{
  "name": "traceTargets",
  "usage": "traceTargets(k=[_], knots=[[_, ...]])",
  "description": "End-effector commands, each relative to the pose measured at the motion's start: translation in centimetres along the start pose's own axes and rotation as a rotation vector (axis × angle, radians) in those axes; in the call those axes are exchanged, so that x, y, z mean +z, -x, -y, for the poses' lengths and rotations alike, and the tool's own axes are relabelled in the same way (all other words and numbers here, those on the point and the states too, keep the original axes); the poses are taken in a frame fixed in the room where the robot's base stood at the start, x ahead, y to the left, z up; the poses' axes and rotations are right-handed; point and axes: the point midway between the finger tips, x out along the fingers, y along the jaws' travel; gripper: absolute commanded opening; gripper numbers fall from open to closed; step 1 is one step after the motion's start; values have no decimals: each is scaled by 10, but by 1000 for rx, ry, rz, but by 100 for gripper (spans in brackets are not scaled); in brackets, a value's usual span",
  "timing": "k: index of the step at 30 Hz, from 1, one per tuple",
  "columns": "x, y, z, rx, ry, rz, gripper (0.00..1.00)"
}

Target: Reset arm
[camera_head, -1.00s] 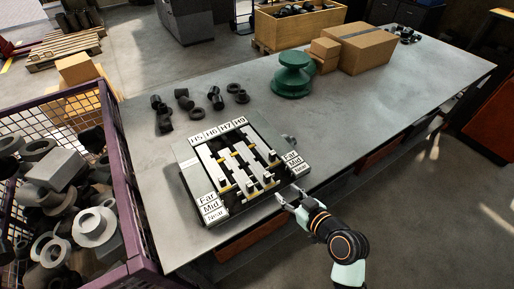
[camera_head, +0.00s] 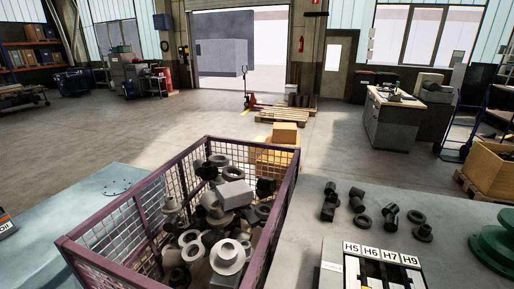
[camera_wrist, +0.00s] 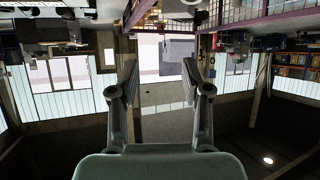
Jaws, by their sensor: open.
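My gripper (camera_wrist: 161,90) shows in the wrist view with its two fingers spread apart. Nothing is between them. The wrist view is upside down, with the workshop hall and its windows behind the fingers. My gripper is not in the head view. The labelled fixture (camera_head: 372,268) with plates H5, H6, H7 and H9 stands on the workbench (camera_head: 458,213) at the bottom right of the head view. Its near part is cut off by the picture edge.
A purple mesh crate (camera_head: 141,206) full of dark and grey metal parts stands left of the bench. Loose black fittings (camera_head: 357,200) lie behind the fixture. A green part (camera_head: 493,245) is at the right edge. Open floor (camera_head: 170,125) lies beyond the crate.

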Motion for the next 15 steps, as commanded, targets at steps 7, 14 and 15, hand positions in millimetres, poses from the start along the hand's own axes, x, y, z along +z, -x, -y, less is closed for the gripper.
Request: traceTargets(k=[7,14,15], knots=[[-60,39,21,-15,-14,-11,48],[-129,74,19,-13,-15,-10,48],[-144,82,18,-13,-16,-10,48]])
